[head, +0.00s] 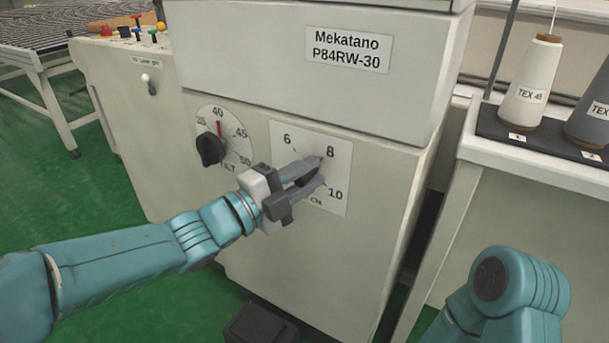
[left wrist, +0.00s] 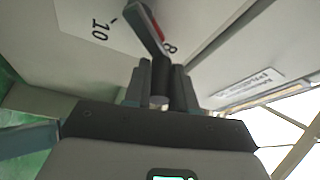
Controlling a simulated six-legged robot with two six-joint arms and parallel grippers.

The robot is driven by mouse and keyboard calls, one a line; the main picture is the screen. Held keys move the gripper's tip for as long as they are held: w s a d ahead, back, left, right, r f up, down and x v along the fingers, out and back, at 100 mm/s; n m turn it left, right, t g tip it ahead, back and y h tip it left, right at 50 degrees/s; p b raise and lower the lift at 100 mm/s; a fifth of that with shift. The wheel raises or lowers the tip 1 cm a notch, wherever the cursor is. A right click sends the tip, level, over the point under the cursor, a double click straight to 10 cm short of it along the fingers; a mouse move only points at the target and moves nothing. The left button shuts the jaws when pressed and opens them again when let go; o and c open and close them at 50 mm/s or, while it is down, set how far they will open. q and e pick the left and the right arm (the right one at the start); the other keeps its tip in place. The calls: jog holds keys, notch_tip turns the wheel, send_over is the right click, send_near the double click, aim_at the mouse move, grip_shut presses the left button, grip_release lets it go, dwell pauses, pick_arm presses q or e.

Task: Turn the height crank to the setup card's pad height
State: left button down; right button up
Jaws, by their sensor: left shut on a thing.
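The height dial plate (head: 338,195) on the machine front is white, with 6, 8, 10 and a "CM" mark. My left gripper (head: 312,175) is shut on the crank's handle. In the left wrist view, the grey crank arm (left wrist: 143,25) with its red stripe points near the 8, and its round handle (left wrist: 160,88) sits between the two fingers (left wrist: 162,76). No setup card is seen. My right arm shows at the lower right, its gripper out of frame.
A tilt dial (head: 210,150) with a black knob is left of the height dial, its red line near 40. A side table (head: 550,170) with thread cones (head: 530,80) is at the right. A dark box (head: 258,325) is low in front. Green floor is open at left.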

pick_arm(q)
jog(key=shift+f, duration=0.1)
jog(key=c, duration=1)
grip_release()
jog(key=shift+o, duration=0.2)
jog(key=p+v, duration=0.2)
jog(key=v, duration=1.4)
jog(key=shift+p, duration=0.4)
pick_arm(e)
jog(key=r, duration=0.1)
jog(key=s, duration=0.1)
jog(key=r, duration=0.1)
jog(key=shift+s+a+r+g, duration=0.2)
jog(key=shift+s+r+g, duration=0.05)
jog(key=shift+r+g, duration=0.1)
pick_arm(q)
jog(key=shift+s+a, duration=0.1)
jog(key=shift+a, duration=0.05)
